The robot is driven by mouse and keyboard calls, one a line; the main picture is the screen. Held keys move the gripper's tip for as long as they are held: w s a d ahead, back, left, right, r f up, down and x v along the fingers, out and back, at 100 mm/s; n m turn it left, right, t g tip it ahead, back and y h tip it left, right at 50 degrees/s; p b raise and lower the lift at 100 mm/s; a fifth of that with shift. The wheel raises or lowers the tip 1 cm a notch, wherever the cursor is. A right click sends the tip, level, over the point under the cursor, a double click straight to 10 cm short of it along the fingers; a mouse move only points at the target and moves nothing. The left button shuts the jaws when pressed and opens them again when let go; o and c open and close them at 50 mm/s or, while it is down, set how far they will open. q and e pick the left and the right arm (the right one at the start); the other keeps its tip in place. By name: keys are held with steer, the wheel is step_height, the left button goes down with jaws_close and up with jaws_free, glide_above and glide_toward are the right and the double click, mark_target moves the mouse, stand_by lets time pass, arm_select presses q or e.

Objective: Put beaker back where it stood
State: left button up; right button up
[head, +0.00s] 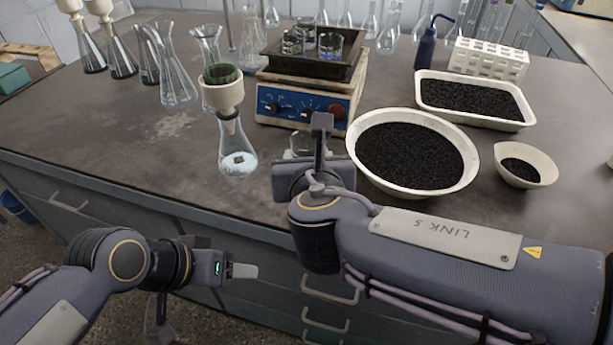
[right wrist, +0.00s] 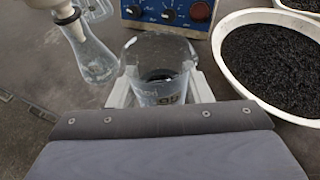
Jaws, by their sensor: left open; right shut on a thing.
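A clear glass beaker (right wrist: 158,72) with printed markings stands upright between the fingers of my right gripper (right wrist: 160,92), which is shut on it. In the head view the beaker (head: 303,144) is mostly hidden behind my right gripper (head: 318,145), in front of the blue-panelled shaker. It is low over the bench or on it; I cannot tell whether its base touches. My left gripper (head: 244,271) is open and empty, in front of the bench drawers and below the bench top.
A flask with a funnel (head: 236,160) stands just left of the beaker. The shaker (head: 303,107) is behind it, with glassware in its dark tray. A round bowl of black grains (head: 440,188) is close on the right. Bare bench (head: 130,150) lies to the left.

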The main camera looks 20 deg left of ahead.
steer(key=w+f+b, duration=0.1)
steer(key=w+f, duration=0.1)
steer(key=w+a+f+b, duration=0.1)
steer(key=w+f, duration=0.2)
steer(key=shift+a+f, duration=0.2)
steer(key=shift+f, duration=0.1)
steer(key=shift+w+a+f+b, duration=0.1)
steer(key=shift+w+f+b, duration=0.1)
steer(key=shift+f+b, duration=0.6)
steer(key=shift+w+a+f+b, duration=0.1)
steer(key=shift+w+f+b, duration=0.2)
steer(key=shift+f, duration=0.8)
steer(key=shift+s+f, duration=0.1)
steer(key=shift+f+b, duration=0.15)
steer(key=shift+b, duration=0.2)
steer(key=o, duration=1)
steer(key=shift+r+p, duration=0.25)
steer(key=shift+p, duration=0.05)
steer(key=p+v, duration=0.2)
steer(key=v, duration=1)
steer(key=shift+d+p, duration=0.1)
steer(key=shift+p, duration=0.25)
